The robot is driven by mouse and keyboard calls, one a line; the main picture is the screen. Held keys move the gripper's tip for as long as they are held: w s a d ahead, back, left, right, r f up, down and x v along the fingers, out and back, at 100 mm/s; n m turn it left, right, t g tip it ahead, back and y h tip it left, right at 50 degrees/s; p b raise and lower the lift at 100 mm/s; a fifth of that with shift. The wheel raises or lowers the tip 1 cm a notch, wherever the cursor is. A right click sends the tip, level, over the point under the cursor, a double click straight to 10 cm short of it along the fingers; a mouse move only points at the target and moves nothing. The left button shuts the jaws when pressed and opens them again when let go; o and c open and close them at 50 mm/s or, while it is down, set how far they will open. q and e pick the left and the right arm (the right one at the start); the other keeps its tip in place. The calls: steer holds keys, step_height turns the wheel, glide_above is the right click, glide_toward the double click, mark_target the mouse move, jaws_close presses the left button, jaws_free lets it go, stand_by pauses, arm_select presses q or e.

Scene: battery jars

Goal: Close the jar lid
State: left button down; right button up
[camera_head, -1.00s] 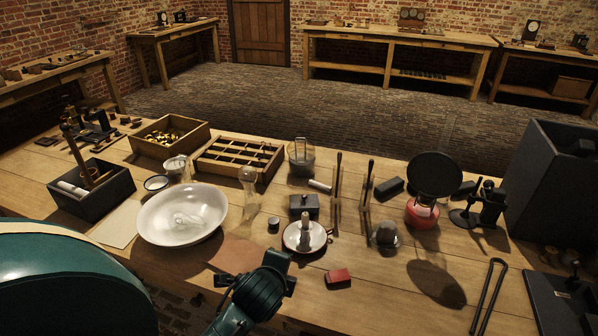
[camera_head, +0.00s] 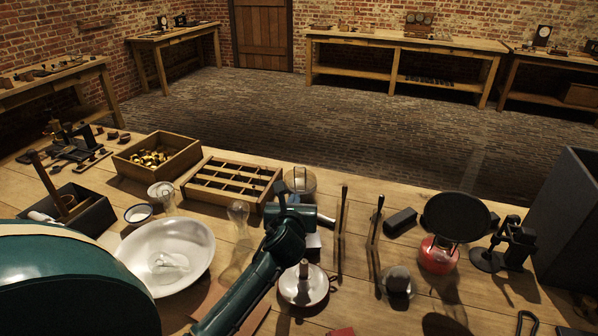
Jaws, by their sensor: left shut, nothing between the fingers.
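A glass jar (camera_head: 301,180) stands on the bench right of the wooden divided tray, with a thin upright piece at its top. I cannot clearly make out its lid. My left gripper (camera_head: 281,192) is in front of the jar and overlaps its lower left part in the picture. It is shut and empty, and I cannot tell whether it touches the jar. My right gripper is not in view.
The divided tray (camera_head: 188,188), a clear bulb-shaped glass (camera_head: 238,214), a white bowl (camera_head: 196,262) and a pale dish with a candle-like stub (camera_head: 303,290) surround my left arm. Two upright rods (camera_head: 341,225) stand to the right, before a red burner (camera_head: 438,258).

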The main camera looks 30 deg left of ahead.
arm_select(q)
glide_toward(299, 175)
steer(key=w+f, duration=0.1)
steer(key=w+a, duration=0.1)
steer(key=w+r, duration=0.1)
steer(key=w, duration=0.1)
steer(key=shift+a, duration=0.4)
steer(key=shift+w+a+r, duration=0.2)
steer(key=shift+w, duration=0.1)
steer(key=shift+w, duration=0.1)
